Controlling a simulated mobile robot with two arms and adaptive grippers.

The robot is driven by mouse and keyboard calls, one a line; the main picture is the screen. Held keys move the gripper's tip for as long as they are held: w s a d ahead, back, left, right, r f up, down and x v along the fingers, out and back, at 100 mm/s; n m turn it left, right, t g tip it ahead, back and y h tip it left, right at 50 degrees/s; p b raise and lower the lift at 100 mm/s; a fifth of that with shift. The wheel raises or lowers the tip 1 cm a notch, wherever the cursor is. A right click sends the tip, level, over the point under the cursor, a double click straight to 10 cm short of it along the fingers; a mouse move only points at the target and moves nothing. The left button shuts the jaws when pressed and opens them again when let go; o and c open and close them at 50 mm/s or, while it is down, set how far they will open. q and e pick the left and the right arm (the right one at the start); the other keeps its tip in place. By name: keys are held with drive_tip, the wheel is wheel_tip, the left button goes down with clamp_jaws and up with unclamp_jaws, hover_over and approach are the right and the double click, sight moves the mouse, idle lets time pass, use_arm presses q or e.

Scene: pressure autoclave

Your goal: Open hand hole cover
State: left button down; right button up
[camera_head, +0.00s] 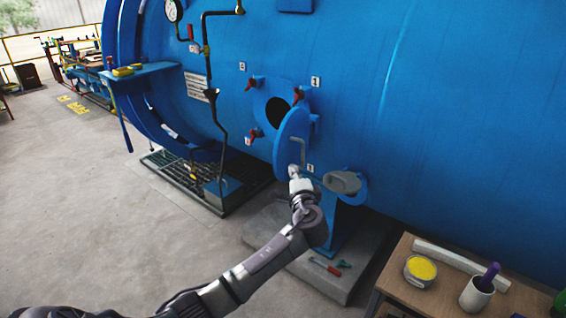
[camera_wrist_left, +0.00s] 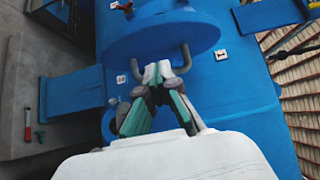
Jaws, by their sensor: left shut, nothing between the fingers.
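The hand hole cover (camera_head: 292,135) is a round blue plate with a grey bar handle, standing swung away from the dark round opening (camera_head: 277,112) in the blue vessel wall. Part of the opening is hidden behind the cover. My left gripper (camera_head: 296,172) is at the lower end of the cover's handle, in front of the plate. In the left wrist view the cover (camera_wrist_left: 160,32) is above the gripper (camera_wrist_left: 158,75), whose fingers are shut and lie between the two legs of the handle. Whether they touch the handle is unclear. My right gripper is not in view.
Several red-handled clamps (camera_head: 297,94) surround the opening. A grey round part (camera_head: 342,182) sits right of my gripper. A wooden table (camera_head: 400,285) with a yellow-filled tin (camera_head: 420,269) and a cup (camera_head: 476,296) stands lower right. The left floor is clear.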

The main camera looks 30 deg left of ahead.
sight(280, 159)
use_arm(q)
drive_tip(key=a, duration=0.1)
drive_tip(key=w+a+p, duration=0.1)
drive_tip(key=a, duration=0.1)
drive_tip(key=shift+w+a, duration=0.25)
drive_tip(key=shift+a, duration=0.15)
drive_tip(key=shift+a+f+p, duration=0.1)
drive_tip(key=shift+a+p, duration=0.2)
drive_tip(key=shift+a, duration=0.35)
drive_tip(key=a+m+t+h+b, duration=0.1)
drive_tip(key=a+b, duration=0.1)
drive_tip(key=a, duration=0.9)
drive_tip(key=shift+s+a+h, duration=0.2)
drive_tip(key=shift+a+h, duration=0.1)
drive_tip(key=shift+h, duration=0.1)
